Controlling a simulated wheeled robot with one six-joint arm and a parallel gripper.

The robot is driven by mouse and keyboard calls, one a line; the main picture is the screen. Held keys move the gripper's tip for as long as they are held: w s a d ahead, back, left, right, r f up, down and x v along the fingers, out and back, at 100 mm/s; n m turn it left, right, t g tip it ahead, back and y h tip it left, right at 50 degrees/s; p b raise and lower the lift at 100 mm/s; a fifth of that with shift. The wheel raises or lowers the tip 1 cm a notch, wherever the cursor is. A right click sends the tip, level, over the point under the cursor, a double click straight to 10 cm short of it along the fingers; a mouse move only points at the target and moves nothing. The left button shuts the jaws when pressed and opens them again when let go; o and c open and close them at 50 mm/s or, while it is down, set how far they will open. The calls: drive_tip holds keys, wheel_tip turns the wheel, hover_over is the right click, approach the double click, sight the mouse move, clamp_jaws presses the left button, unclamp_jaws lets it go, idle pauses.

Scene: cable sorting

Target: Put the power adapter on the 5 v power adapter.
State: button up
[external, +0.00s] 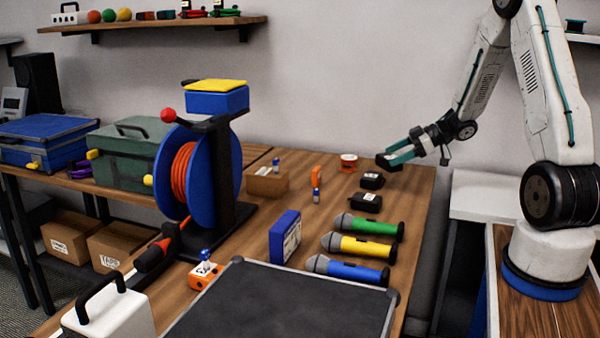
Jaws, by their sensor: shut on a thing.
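My gripper (392,158) is at the right end of the workbench, its teal fingers pointing left. It is shut on a small black block (386,165), which looks like a power adapter and is partly hidden by the fingers. Two black adapters with white labels lie on the table just below it in the picture: one nearer the gripper (372,181) and one further forward (366,203). Their labels are too small to read, so I cannot tell which is the 5 V one. The held block appears above and apart from the nearer adapter.
A red-and-white roll (349,163) and an orange item (316,174) lie left of the gripper. Green, yellow and blue microphones (362,246) lie in front of the adapters. A blue box (285,237) and a cable reel (187,175) stand further left. A dark tray (396,300) is in front.

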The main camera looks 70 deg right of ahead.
drive_tip(key=w+d, duration=0.2)
drive_tip(key=w, duration=0.1)
drive_tip(key=w+d, duration=0.1)
drive_tip(key=w, duration=0.1)
drive_tip(key=shift+w+d+f, duration=0.1)
drive_tip(key=shift+d+f, duration=0.15)
drive_tip(key=shift+f, duration=0.05)
drive_tip(key=shift+w+d+f, duration=0.15)
drive_tip(key=shift+w+f, duration=0.05)
drive_tip(key=shift+w, duration=0.1)
drive_tip(key=shift+f, duration=1.55)
drive_tip(key=shift+f, duration=0.2)
drive_tip(key=o, duration=0.9)
drive_tip(key=shift+r, duration=0.15)
